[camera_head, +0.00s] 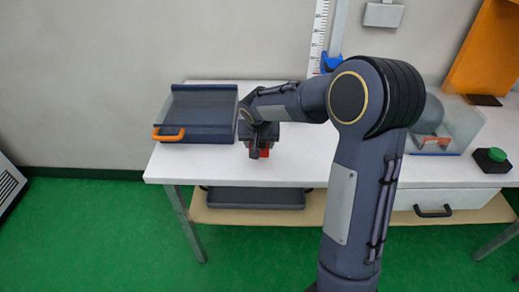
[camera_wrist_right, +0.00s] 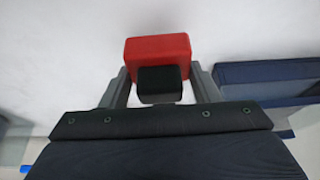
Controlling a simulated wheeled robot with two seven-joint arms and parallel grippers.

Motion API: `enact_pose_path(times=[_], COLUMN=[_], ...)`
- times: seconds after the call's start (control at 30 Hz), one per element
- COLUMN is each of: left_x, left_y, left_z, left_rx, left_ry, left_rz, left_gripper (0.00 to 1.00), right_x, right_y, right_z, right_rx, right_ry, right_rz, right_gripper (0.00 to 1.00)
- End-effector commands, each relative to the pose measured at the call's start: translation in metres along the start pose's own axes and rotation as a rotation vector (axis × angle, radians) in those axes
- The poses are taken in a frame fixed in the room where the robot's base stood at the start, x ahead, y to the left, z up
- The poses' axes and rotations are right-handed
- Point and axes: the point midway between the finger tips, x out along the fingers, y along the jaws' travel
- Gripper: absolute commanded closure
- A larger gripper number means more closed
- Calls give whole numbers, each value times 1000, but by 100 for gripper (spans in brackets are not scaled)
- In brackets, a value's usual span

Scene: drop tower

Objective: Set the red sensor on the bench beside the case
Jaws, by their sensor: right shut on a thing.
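The red sensor (camera_head: 265,153) is a small red block; in the right wrist view (camera_wrist_right: 157,47) a black block shows on its near side. My right gripper (camera_head: 259,151) is shut on it, with one finger on each side in the wrist view (camera_wrist_right: 159,74). The sensor is at the bench top, right of the case and toward the front edge; I cannot tell whether it touches the bench. The dark blue case (camera_head: 198,105) with an orange handle lies on the white bench (camera_head: 222,165) at the left. My left gripper is not in view.
A clear bin (camera_head: 455,125) and a green button (camera_head: 492,157) on a black base are at the right. An orange panel (camera_head: 485,50) leans behind. A dark tray (camera_head: 255,198) lies on the lower shelf. Bare bench lies in front of the case.

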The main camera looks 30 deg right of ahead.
Motion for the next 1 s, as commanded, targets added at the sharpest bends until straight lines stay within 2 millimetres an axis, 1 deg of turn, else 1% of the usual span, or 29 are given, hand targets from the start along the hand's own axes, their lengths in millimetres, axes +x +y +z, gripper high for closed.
enact_pose_path(times=[0.07,0.17,0.23,0.33,0.4,0.63,0.77,0.8,0.93,0.97,1.0], left_x=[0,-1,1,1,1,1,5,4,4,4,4], left_y=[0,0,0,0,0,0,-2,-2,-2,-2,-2], left_z=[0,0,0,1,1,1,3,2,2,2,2], left_rx=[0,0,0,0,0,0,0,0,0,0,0], left_ry=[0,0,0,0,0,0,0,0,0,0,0], left_rz=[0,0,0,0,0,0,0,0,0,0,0], left_gripper=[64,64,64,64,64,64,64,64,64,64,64], right_x=[5,19,30,40,42,42,46,45,45,45,45], right_y=[0,2,1,1,1,1,1,1,1,1,1], right_z=[-2,-4,2,6,7,7,9,9,9,9,9], right_rx=[0,0,-3,-1,-1,0,0,0,0,0,0], right_ry=[0,-2,-3,0,0,1,1,1,0,0,0], right_rz=[-1,2,1,-1,-1,-1,-2,-1,-1,-1,-1], right_gripper=[78,78,78,78,78,78,78,42,25,22,22])
